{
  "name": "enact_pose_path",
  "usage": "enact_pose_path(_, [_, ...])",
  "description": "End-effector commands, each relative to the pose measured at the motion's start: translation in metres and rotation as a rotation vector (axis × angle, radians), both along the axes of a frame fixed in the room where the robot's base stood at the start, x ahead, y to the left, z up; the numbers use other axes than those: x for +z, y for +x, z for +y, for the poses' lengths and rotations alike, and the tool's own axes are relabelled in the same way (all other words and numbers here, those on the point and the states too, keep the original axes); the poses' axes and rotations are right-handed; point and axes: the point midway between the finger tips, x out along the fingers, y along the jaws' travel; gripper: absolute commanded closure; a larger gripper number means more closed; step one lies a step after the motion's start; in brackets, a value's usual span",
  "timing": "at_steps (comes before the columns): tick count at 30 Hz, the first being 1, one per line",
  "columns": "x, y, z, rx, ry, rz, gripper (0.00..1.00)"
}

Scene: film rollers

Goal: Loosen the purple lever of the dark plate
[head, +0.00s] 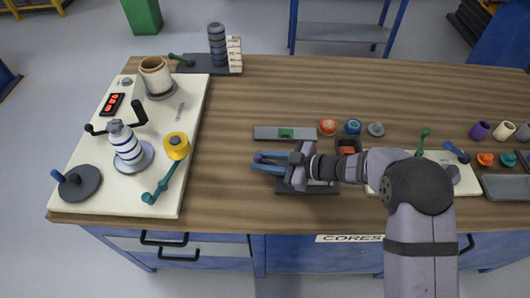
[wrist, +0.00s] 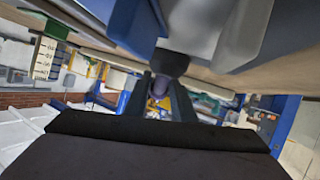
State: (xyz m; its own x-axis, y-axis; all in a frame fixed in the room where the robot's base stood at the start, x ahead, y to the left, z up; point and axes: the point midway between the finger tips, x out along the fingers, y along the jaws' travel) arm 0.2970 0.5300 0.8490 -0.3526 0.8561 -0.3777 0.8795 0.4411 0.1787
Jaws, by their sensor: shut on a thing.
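The dark plate (head: 320,188) lies near the front edge of the wooden bench, largely hidden under my gripper and wrist in the head view. My gripper (head: 263,162) reaches over it from the right, with its fingers pointing left.
A grey bar with a green block (head: 286,133) lies just behind. Orange (head: 328,127) and blue (head: 352,127) round pieces stand to its right. A white board (head: 195,120) with rollers and levers fills the left. Bare wood lies between that board and my gripper.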

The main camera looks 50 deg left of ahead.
Motion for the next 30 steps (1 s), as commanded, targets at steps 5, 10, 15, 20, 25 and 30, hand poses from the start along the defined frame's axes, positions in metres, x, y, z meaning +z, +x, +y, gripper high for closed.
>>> enact_pose_path(5, [0.0011,-0.0042,-0.0025,0.093,0.003,-0.001,1.00])
enact_pose_path(10, [0.0010,-0.0071,-0.0044,0.144,0.004,-0.001,1.00])
enact_pose_path(15, [0.0011,-0.0081,-0.0050,0.163,0.004,-0.002,1.00])
enact_pose_path(20, [0.0012,-0.0084,-0.0050,0.166,0.005,-0.002,1.00])
enact_pose_path(25, [0.0013,-0.0084,-0.0049,0.165,0.005,-0.002,1.00])
enact_pose_path(30, [0.0011,-0.0084,-0.0048,0.165,0.004,-0.002,0.64])
